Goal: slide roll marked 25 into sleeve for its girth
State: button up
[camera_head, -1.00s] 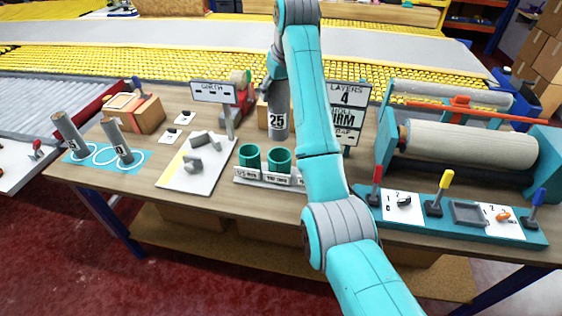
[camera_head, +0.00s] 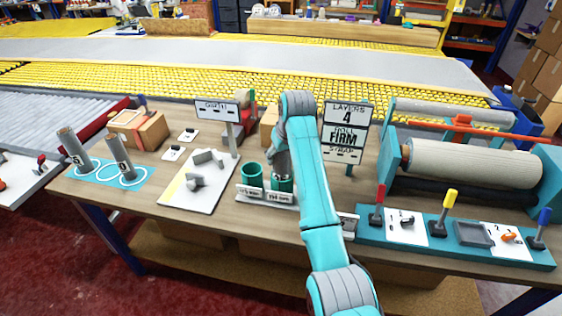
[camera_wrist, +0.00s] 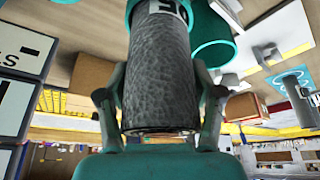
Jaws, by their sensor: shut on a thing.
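The grey roll (camera_wrist: 160,75) is held in my gripper (camera_wrist: 160,95), with a finger on each side of it. Its white label with dark figures is partly cut off at the top of the wrist view. Green shows on both sides of that labelled end, at a green sleeve (camera_head: 283,186). I cannot tell how deep the roll sits in it. In the head view my gripper (camera_head: 281,160) is above this sleeve, and my arm hides most of the roll. Another green sleeve (camera_head: 251,173) stands to its left, also in the wrist view (camera_wrist: 212,42).
A girth sign (camera_head: 217,109) stands behind a white board (camera_head: 190,198) with grey blocks. A sign reading 4 and FIRM (camera_head: 344,130) and a roller machine (camera_head: 470,160) are at right.

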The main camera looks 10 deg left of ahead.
jog(key=shift+f, duration=1.2)
jog(key=o, duration=1.4)
jog(key=shift+o, duration=0.2)
jog(key=v, duration=1.2)
